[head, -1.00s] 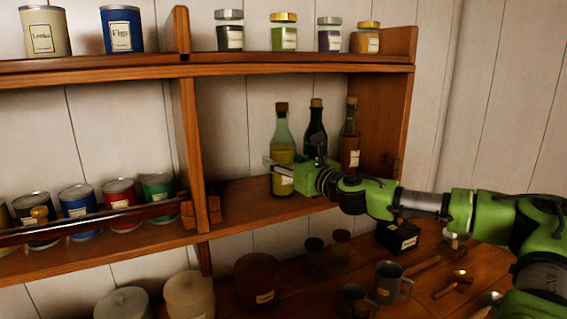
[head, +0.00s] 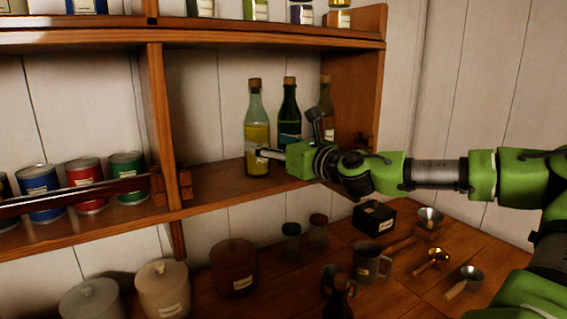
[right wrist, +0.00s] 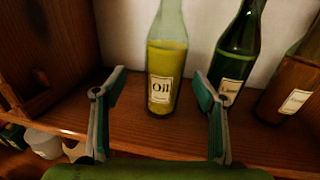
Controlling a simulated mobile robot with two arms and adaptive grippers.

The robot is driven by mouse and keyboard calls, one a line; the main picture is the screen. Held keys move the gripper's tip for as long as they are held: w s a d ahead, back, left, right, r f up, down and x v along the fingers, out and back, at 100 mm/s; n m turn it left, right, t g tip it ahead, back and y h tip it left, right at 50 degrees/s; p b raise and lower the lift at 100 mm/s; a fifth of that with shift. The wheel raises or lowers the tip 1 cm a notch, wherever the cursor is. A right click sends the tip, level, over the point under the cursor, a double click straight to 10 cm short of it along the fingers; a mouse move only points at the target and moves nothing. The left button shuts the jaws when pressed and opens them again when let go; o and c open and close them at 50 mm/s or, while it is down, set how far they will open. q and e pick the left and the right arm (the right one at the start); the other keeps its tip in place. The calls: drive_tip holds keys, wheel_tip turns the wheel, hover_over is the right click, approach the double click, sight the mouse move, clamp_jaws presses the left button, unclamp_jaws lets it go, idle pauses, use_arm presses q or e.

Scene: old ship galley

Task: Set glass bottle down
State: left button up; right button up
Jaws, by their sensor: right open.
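The glass bottle (head: 256,112), with yellow liquid, a cork and a label reading "Oil" in the right wrist view (right wrist: 166,62), stands upright on the wooden shelf (head: 222,188). My right gripper (head: 268,154) is in front of it. In the right wrist view my right gripper (right wrist: 160,90) is open, with one finger to each side and the bottle beyond the fingertips. A gap shows between the bottle and each finger there. In the head view a finger covers part of the bottle's label. My left gripper is not in view.
A dark green bottle (head: 289,108) and a brown bottle (head: 326,92) stand close to the right on the same shelf. A shelf divider (head: 160,125) rises to the left. Cans (head: 84,180) line the left bay. Mugs (head: 368,262), jars and scoops stand on the counter below.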

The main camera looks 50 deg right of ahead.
drive_tip(key=s, duration=0.1)
drive_tip(key=s+b, duration=0.1)
drive_tip(key=s, duration=0.3)
drive_tip(key=shift+a+b, duration=0.35)
drive_tip(key=shift+b, duration=0.05)
